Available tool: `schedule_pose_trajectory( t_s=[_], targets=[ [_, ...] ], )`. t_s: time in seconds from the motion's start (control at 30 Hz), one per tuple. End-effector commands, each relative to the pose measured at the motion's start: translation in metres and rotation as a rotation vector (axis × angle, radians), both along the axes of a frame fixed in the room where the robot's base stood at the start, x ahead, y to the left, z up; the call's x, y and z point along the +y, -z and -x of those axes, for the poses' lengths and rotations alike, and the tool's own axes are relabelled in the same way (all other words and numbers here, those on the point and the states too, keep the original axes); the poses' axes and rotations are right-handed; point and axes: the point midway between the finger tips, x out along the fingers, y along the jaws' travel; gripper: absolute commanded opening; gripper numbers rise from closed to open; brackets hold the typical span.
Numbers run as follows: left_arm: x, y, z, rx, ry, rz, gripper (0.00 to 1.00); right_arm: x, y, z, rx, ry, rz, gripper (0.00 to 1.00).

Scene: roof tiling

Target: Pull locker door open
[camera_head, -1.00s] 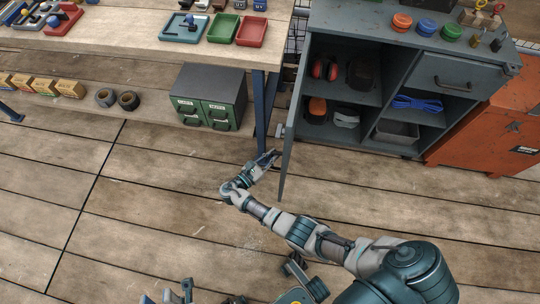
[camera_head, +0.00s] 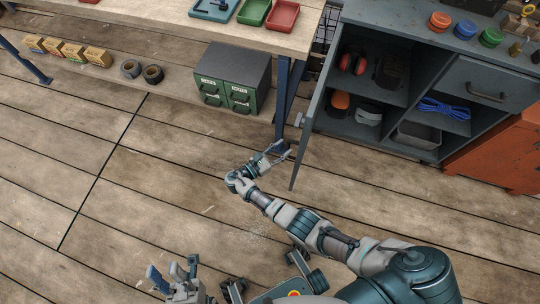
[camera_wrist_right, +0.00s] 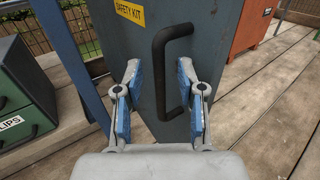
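The grey locker door (camera_head: 313,125) stands swung out from the grey cabinet and shows nearly edge-on in the head view. In the right wrist view the door (camera_wrist_right: 213,40) bears a yellow SAFETY KIT label (camera_wrist_right: 130,12) and a black bar handle (camera_wrist_right: 160,75). My right gripper (camera_head: 280,151) is beside the door's outer face. In the wrist view its blue-padded fingers (camera_wrist_right: 160,83) are open on either side of the handle, with gaps visible. Contact with the handle cannot be confirmed. My left gripper (camera_head: 174,272) is open and empty at the bottom edge, away from the door.
The cabinet's open shelves (camera_head: 375,85) hold ear muffs and other gear. A workbench (camera_head: 225,32) stands left of the door, its blue leg (camera_head: 284,100) close to the right gripper. A green drawer box (camera_head: 234,80) sits below. The plank floor at left is clear.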

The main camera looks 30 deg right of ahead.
Motion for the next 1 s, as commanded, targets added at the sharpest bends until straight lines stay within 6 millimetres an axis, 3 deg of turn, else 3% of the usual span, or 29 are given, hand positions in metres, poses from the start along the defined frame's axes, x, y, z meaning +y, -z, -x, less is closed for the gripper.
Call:
schedule_pose_trajectory(
  t_s=[0.2,0.53,1.0],
  targets=[
    [0.000,0.000,0.000,0.000,0.000,-0.001,0.35,0.058,0.000,0.008,0.003,-0.003,-0.001,0.39],
    [-0.001,0.000,0.000,-0.001,0.001,-0.002,0.35,0.080,0.002,0.011,0.001,0.001,-0.002,0.39],
    [-0.001,0.001,-0.003,0.003,0.002,-0.001,0.35,0.082,0.002,0.013,0.001,0.001,-0.001,0.39]
  ],
)
